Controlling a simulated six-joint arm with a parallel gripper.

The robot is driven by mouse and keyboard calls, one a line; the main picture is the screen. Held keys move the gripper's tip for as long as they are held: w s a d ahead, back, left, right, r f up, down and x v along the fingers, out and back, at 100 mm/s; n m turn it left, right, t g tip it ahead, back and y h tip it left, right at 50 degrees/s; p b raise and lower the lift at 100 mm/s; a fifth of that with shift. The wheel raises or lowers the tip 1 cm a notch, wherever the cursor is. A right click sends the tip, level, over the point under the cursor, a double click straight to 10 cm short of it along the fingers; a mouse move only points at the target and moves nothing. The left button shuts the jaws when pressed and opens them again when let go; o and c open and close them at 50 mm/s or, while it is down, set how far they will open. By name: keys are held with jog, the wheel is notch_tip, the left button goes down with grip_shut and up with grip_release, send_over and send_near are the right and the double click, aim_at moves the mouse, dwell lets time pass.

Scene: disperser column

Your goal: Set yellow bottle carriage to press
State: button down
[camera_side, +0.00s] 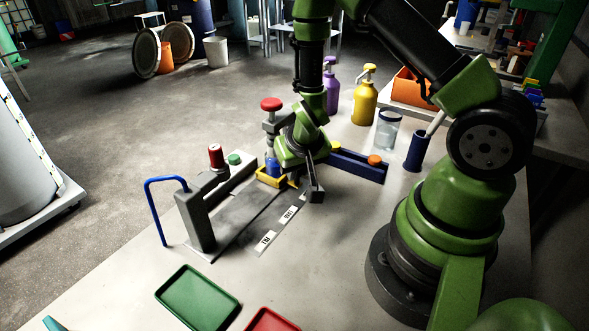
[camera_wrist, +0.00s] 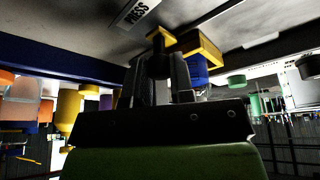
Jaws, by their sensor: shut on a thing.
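The yellow bottle carriage (camera_side: 268,180) is at the far end of the grey track, with a blue bottle (camera_side: 272,165) in it. My gripper (camera_side: 298,184) is beside it at its right. In the wrist view the yellow carriage (camera_wrist: 203,46) and blue bottle (camera_wrist: 197,72) appear upside down. A white label reading PRESS (camera_wrist: 136,12) lies close by on the table. The side view shows white labels (camera_side: 289,214) along the track; my arm may hide others.
A red knob (camera_side: 270,104) rises behind the carriage. A blue tray (camera_side: 360,167) is at the right. A green tray (camera_side: 197,297) lies in front. Yellow (camera_side: 364,103) and purple pump bottles (camera_side: 331,92) stand behind.

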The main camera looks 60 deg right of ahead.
jog(key=c, duration=1.3)
grip_release()
jog(key=shift+d, duration=0.25)
jog(key=shift+a+r, duration=0.1)
jog(key=v, duration=0.9)
jog(key=shift+s+a+r, duration=0.15)
jog(key=shift+r, duration=0.2)
